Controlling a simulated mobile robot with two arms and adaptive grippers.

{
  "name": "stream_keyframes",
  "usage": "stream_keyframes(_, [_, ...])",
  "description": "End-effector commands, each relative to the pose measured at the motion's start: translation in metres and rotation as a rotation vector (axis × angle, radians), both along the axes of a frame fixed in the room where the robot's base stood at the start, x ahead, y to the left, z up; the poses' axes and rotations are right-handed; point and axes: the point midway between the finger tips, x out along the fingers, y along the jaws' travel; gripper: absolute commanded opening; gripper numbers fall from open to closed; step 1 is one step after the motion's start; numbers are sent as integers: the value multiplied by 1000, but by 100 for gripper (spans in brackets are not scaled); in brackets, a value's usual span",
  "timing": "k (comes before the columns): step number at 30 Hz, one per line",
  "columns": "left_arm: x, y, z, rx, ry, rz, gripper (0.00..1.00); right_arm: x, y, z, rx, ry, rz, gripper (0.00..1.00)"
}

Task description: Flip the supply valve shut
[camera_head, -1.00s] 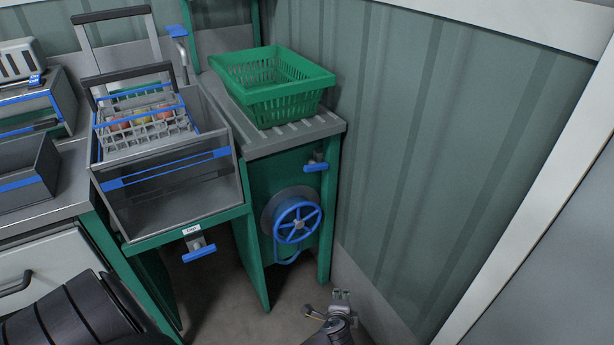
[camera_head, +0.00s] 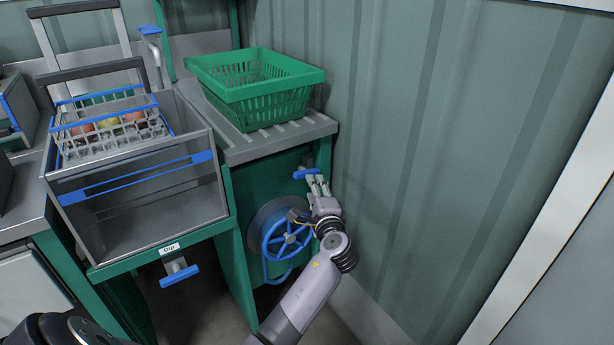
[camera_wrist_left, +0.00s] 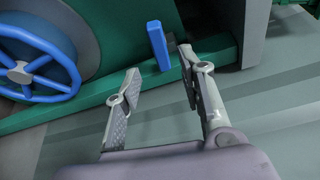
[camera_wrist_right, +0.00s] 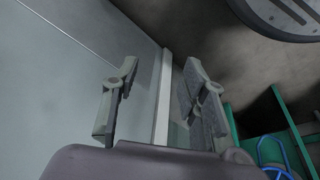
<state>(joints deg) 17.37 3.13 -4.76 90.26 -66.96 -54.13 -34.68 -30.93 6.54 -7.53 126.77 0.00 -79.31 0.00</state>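A valve with a blue lever (camera_head: 303,174) sits on the green stand panel below the draining top, near the corrugated wall. In the head view its lever lies roughly level. My left gripper (camera_head: 318,184) reaches up to its right end. In the left wrist view the blue lever (camera_wrist_left: 158,46) stands just past the fingertips of the open left gripper (camera_wrist_left: 158,64), close to one finger; I cannot tell whether they touch. A second blue-lever valve (camera_head: 179,273) is under the basin labelled "Dip". My right gripper (camera_wrist_right: 158,78) is open and empty, away from the valves.
A blue handwheel on a hose reel (camera_head: 285,241) is just below and left of my left gripper. A green basket (camera_head: 262,98) stands on the draining top above. The corrugated wall (camera_head: 400,150) is close on the right. The steel basin (camera_head: 145,215) is on the left.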

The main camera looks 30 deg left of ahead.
Motion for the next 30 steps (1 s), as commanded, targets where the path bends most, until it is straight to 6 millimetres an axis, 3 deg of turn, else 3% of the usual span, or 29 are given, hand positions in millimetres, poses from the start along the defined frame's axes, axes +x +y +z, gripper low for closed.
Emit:
stream_keyframes(6, [34, 35, -5, 2, -1, 1, 37, -4, -1, 25, 0, -17, -1, 40])
stream_keyframes(12, [55, 56, -7, -1, -1, 1, 37, -10, -2, 46, 2, -27, -3, 40])
stream_keyframes(26, [64, 64, -7, -1, -1, -1, 37, -14, -3, 58, 1, -29, -3, 40])
stream_keyframes(30, [63, 64, -7, -1, -1, -1, 27, -14, -3, 57, 1, -29, -3, 40])
